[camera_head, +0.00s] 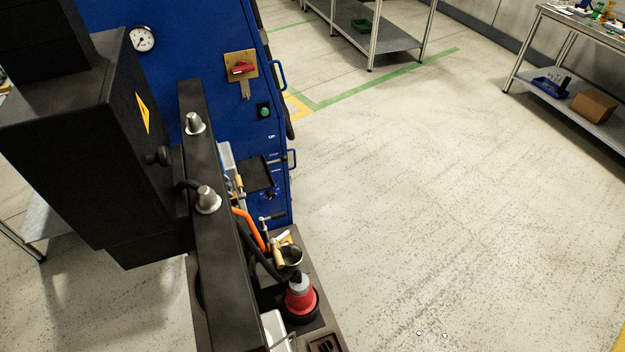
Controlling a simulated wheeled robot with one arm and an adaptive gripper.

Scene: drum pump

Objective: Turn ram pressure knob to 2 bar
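The drum pump stands at the left, with a blue cabinet (205,50) behind a long dark beam (215,220). A small dark knob-like part (269,195) shows low on the cabinet's front near its right edge. A black round knob (158,156) sticks out beside the large black box (75,140). I cannot tell which of these, if either, is the ram pressure knob, and no scale is readable. A round white gauge (142,39) sits high on the cabinet; its reading is too small to tell. My gripper is not in view.
The cabinet carries a red switch (241,68), a green button (264,112) and blue handles (279,75). A red-and-grey part (300,298) and an orange hose (248,228) sit right of the beam.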

